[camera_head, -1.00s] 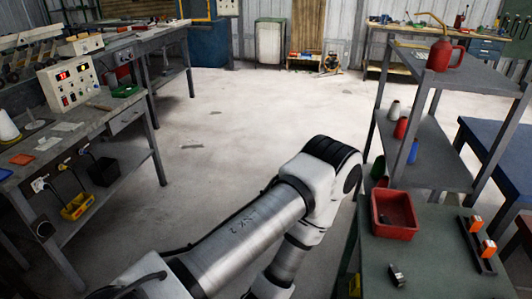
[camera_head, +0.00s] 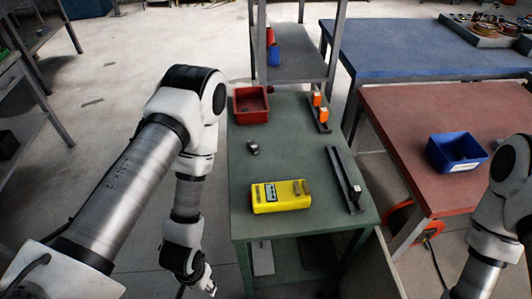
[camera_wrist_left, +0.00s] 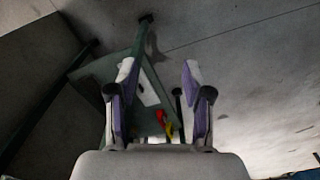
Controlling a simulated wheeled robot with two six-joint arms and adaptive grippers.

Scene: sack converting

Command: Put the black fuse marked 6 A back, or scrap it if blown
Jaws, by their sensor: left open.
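A small dark fuse-like block (camera_head: 253,147) lies loose on the green table (camera_head: 240,185), below the red bin (camera_head: 251,105). Its marking is too small to read. A yellow tester (camera_head: 281,196) with a small display lies near the table's front. A black rail (camera_head: 341,174) on the right holds a small dark and pale block (camera_head: 356,190). A rail behind it carries orange blocks (camera_head: 318,104). My left gripper (camera_head: 207,287) hangs left of the table's front; in the left wrist view (camera_wrist_left: 160,105) its fingers are apart and empty. My right arm shows at the right edge, its gripper out of frame.
A blue bin (camera_head: 456,153) stands on the red-topped table (camera_head: 400,125) at right. A blue table (camera_head: 410,50) and a grey shelf unit (camera_head: 295,68) stand behind. An orange reel (camera_head: 405,222) with a cable lies under the red table. Floor at left is open.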

